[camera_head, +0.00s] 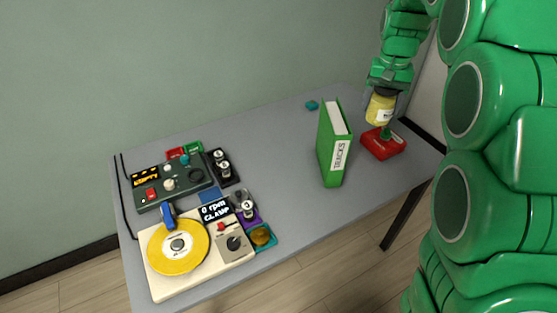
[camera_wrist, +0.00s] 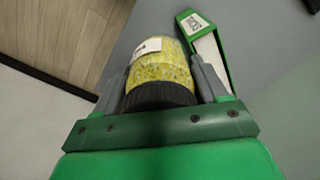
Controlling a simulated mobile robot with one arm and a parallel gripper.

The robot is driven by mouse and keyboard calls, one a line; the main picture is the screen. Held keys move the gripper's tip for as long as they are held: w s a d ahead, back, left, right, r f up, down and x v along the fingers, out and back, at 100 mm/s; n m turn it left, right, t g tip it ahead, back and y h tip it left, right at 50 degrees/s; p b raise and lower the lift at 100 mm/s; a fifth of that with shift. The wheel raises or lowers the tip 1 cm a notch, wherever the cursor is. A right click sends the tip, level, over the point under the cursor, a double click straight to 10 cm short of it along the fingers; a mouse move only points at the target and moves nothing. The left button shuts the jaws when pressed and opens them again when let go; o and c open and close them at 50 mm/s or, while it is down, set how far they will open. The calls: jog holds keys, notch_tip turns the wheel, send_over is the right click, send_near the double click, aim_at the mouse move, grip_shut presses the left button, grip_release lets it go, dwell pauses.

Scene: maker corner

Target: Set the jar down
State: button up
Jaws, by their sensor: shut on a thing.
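The jar (camera_head: 380,110) has a dark lid and yellow contents with a white label. My gripper (camera_head: 386,90) is shut on it from above, near the lid. In the wrist view the jar (camera_wrist: 160,72) sits between the two grey fingers of my gripper (camera_wrist: 165,80), its black lid towards the palm. In the head view the jar appears just above and behind a red object (camera_head: 382,145) at the table's right end. I cannot tell whether the jar's base touches anything.
A green book marked TRACKS (camera_head: 332,150) stands upright left of the jar; it also shows in the wrist view (camera_wrist: 205,45). A turntable (camera_head: 180,250) and a control box (camera_head: 172,185) fill the table's left. The grey table's middle (camera_head: 270,150) is clear.

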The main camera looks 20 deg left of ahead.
jog(key=s+a, duration=0.4)
jog(key=a, duration=0.7)
jog(key=s+a, duration=0.4)
jog(key=a, duration=0.7)
send_near(275, 167)
jog(key=shift+s+d+f, duration=0.15)
jog(key=shift+s+f, duration=0.1)
jog(key=shift+w+f, duration=0.2)
jog(key=shift+f, duration=1.55)
jog(key=shift+f, duration=0.1)
jog(key=o, duration=1.3)
